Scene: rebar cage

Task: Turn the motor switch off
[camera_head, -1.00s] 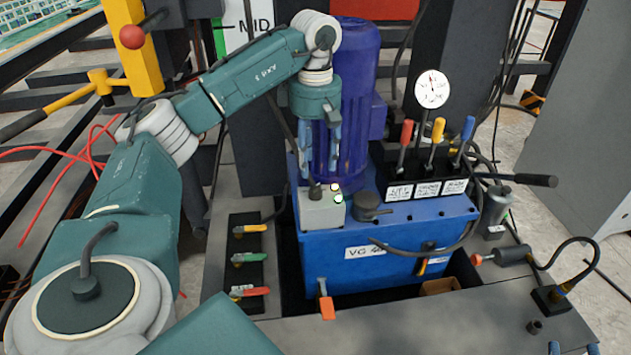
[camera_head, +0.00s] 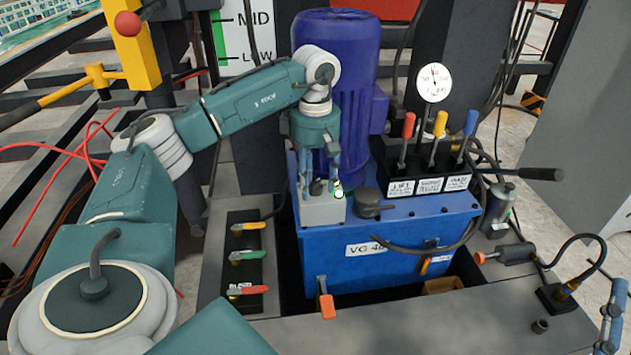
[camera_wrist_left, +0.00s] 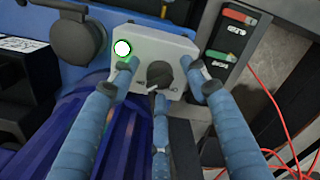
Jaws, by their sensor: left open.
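The motor switch is a dark knob (camera_wrist_left: 159,73) on a light grey box (camera_head: 318,212) atop the blue power unit. A lamp with a green glow (camera_wrist_left: 122,47) is lit on the same box. My left gripper (camera_head: 320,188) is open, pointing down at the box. In the left wrist view its blue fingers (camera_wrist_left: 164,68) stand on either side of the knob. Contact with the knob cannot be told. In the head view the fingers largely hide the knob. Part of my right gripper (camera_head: 610,325) shows at the lower right edge, away from the unit.
A blue motor (camera_head: 340,90) stands right behind the box. Several coloured levers (camera_head: 436,135) and a gauge (camera_head: 433,83) are to its right. A valve panel (camera_head: 247,258) with coloured handles is to its left. A black cap (camera_head: 367,203) sits close beside the box.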

